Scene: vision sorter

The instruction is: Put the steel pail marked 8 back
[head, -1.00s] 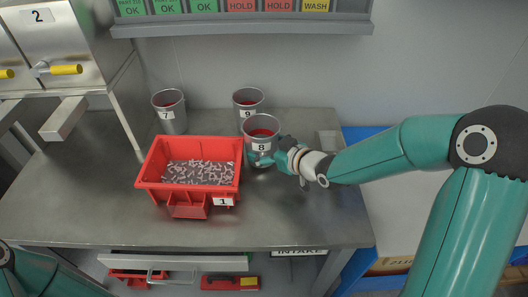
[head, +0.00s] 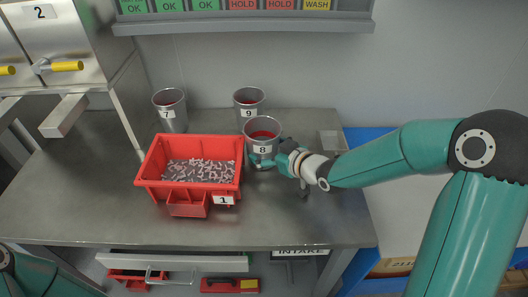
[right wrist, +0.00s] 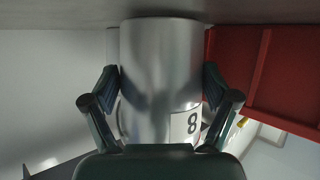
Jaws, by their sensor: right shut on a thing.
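The steel pail marked 8 (head: 262,141) stands upright at the back right of the steel bench, with something red inside. In the right wrist view the pail (right wrist: 160,70) fills the middle, with its 8 label at the lower right of it. My right gripper (head: 264,160) is shut on the pail, one finger on each side of its wall. The pail's base looks to be at the bench top, but I cannot tell whether it touches. My left gripper is out of view; only part of my left arm shows at the lower left.
A red bin marked 1 (head: 155,187) with small metal parts stands close left of the pail. Pail 9 (head: 249,98) is just behind, and pail 7 (head: 173,122) at the back left. A small grey tray (head: 329,141) lies at the right. The bench front right is clear.

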